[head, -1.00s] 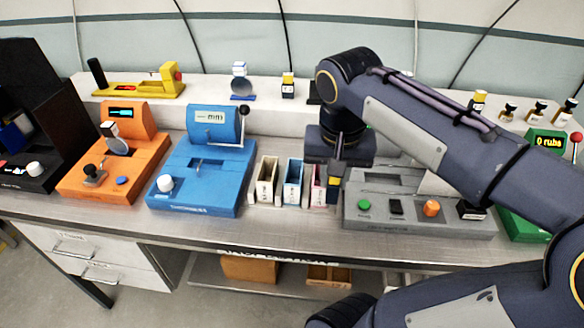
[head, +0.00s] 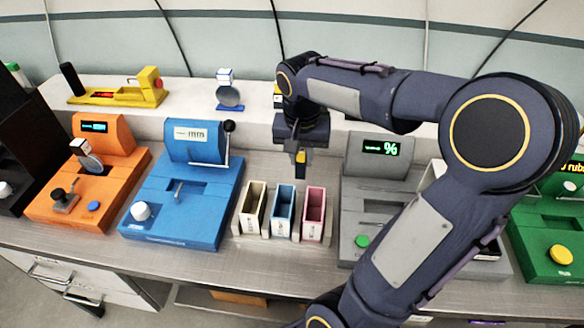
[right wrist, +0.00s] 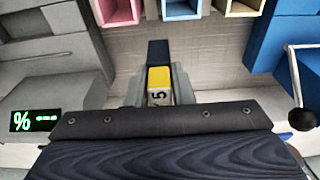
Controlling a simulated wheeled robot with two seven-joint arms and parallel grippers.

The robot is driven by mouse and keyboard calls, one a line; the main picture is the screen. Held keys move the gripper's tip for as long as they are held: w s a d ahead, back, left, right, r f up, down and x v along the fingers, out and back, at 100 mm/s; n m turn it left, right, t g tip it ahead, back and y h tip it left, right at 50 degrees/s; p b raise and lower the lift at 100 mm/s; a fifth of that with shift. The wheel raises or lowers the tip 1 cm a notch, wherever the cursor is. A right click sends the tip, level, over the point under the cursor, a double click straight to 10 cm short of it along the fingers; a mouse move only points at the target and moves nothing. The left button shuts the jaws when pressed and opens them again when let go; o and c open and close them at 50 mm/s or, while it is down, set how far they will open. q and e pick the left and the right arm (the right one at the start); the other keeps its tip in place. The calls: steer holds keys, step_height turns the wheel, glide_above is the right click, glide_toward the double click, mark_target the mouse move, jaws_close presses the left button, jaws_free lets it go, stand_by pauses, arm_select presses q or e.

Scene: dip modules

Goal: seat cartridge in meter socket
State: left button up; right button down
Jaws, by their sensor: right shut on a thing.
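My right gripper (head: 300,157) is shut on a small cartridge (head: 301,158) with a yellow band, held behind the row of bins. In the right wrist view the cartridge (right wrist: 159,78) sits between the fingers, with a dark end, a yellow face and a white label that seems to read 5. The blue meter (head: 185,200) reads mm and has a slot with a small lever. The grey meter (head: 357,200) shows % and is partly hidden by my right arm. The orange meter (head: 125,180) and green meter (head: 545,235) stand at the sides. My left gripper is out of view.
White (head: 252,212), blue (head: 283,212) and pink (head: 314,215) open bins stand between the blue and grey meters. A yellow device (head: 118,93) and a round-disc stand (head: 228,92) are on the back shelf. Bare bench lies in front of the bins.

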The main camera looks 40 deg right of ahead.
steer(key=w+f, duration=0.1)
steer(key=f, duration=0.1)
steer(key=w+f, duration=0.1)
steer(key=w, duration=0.1)
steer(key=shift+d+f, duration=0.15)
steer(key=shift+f, duration=0.2)
steer(key=shift+w+f, duration=0.1)
steer(key=shift+f, duration=1.55)
steer(key=shift+f, duration=0.1)
steer(key=shift+f+b, duration=0.15)
steer(key=shift+b, duration=0.15)
steer(key=c, duration=1.3)
jaws_free()
steer(key=shift+o, duration=0.2)
